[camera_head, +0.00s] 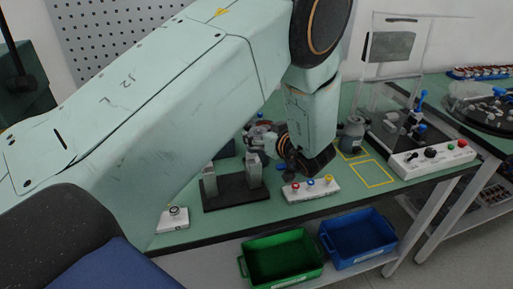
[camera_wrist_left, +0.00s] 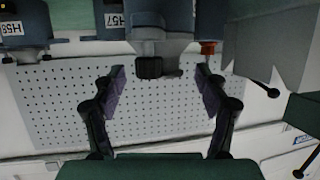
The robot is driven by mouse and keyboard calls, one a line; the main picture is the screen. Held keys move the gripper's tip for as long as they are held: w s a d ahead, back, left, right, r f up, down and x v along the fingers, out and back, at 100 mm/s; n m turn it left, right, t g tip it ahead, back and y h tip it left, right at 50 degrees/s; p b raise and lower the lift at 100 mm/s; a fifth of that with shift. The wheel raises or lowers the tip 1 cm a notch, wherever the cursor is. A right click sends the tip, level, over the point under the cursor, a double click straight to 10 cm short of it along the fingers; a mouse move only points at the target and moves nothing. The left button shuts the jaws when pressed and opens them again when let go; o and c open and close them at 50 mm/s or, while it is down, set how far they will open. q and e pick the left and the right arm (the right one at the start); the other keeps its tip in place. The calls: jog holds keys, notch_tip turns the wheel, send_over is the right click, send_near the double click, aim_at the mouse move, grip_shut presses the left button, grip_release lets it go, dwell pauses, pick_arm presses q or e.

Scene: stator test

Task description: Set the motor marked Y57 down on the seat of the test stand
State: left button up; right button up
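The test stand (camera_head: 235,192) is a black base with two grey uprights on the green bench, below my left arm; I see nothing resting between its uprights. Other bodies carry labels that look like H57 (camera_wrist_left: 114,20) and H58 (camera_wrist_left: 13,28). I cannot make out Y57. My right gripper is not in view.
A grey motor (camera_head: 352,133) stands by a yellow-outlined square; another outlined square (camera_head: 372,174) is bare. A button box (camera_head: 311,189) lies right of the stand, a control panel (camera_head: 432,158) farther right. Green (camera_head: 283,282) and blue (camera_head: 356,257) bins sit below. A pegboard (camera_wrist_left: 80,105) is behind.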

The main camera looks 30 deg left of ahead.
pick_arm(q)
jog(key=shift+s+d+r, duration=0.25)
jog(key=shift+d+r, duration=0.05)
jog(key=shift+d, duration=0.05)
jog(key=shift+c, duration=1.4)
jog(key=shift+w+a+f, duration=0.2)
jog(key=shift+a+f, duration=0.1)
jog(key=c, duration=0.5)
jog(key=shift+d+r, duration=0.1)
jog(key=shift+r, duration=0.05)
jog(key=c, duration=0.6)
grip_shut()
jog(key=shift+r, duration=0.1)
